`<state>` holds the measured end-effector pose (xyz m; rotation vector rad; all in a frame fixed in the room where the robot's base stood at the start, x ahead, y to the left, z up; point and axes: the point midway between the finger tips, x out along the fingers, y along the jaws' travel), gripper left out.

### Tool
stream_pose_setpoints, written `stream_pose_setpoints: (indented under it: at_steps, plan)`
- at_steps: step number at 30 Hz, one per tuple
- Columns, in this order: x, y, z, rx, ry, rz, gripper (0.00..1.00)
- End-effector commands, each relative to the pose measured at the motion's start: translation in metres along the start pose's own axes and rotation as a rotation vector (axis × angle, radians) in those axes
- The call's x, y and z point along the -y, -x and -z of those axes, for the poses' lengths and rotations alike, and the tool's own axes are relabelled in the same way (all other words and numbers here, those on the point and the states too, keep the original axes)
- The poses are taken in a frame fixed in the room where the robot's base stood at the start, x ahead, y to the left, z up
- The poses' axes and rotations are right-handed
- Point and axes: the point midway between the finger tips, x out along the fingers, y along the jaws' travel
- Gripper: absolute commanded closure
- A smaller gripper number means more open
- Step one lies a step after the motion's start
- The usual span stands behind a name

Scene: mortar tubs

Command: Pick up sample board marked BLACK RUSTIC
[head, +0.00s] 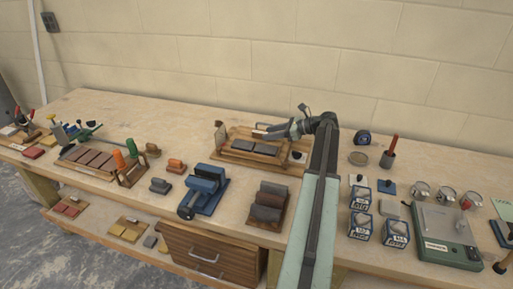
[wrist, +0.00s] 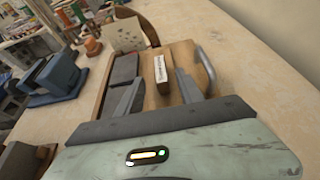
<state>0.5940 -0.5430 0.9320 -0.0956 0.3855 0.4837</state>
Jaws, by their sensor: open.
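My gripper (wrist: 158,92) is open over a wooden tray (wrist: 203,57), its two fingers apart. A wooden piece with a white label (wrist: 161,70) stands between and beyond the fingers; the label is too small to read. Dark grey boards (wrist: 124,69) lie in the tray left of it, partly behind the left finger. In the head view my gripper (head: 262,131) is above the back of the same tray (head: 226,152), with the dark boards (head: 254,147) in front of it. I cannot read BLACK RUSTIC on any board, so I cannot tell which one is marked so.
A blue vise (head: 205,187) and a rack of brown and dark blocks (head: 268,205) stand in front of the tray. A speckled card (wrist: 126,35) stands at the tray's far end. Blue-and-white boxes (head: 361,199) and a scale (head: 445,230) are to the right. Bare bench lies behind the tray.

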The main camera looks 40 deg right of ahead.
Motion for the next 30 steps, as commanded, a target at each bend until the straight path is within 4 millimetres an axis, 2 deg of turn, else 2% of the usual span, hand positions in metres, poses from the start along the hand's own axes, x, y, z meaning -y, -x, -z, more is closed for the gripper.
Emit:
stream_pose_setpoints:
  at_steps: [4,10,17,22,30]
  plan:
    - [0.001,-0.01,0.0,0.0,-0.001,0.003,0.56]
    - [0.002,-0.043,-0.001,0.0,-0.001,0.004,0.56]
    - [0.003,-0.046,-0.004,0.0,-0.003,0.007,0.56]
    - [0.003,-0.045,-0.004,0.0,-0.002,0.007,1.0]
    - [0.002,-0.045,-0.004,-0.001,-0.003,0.006,1.0]
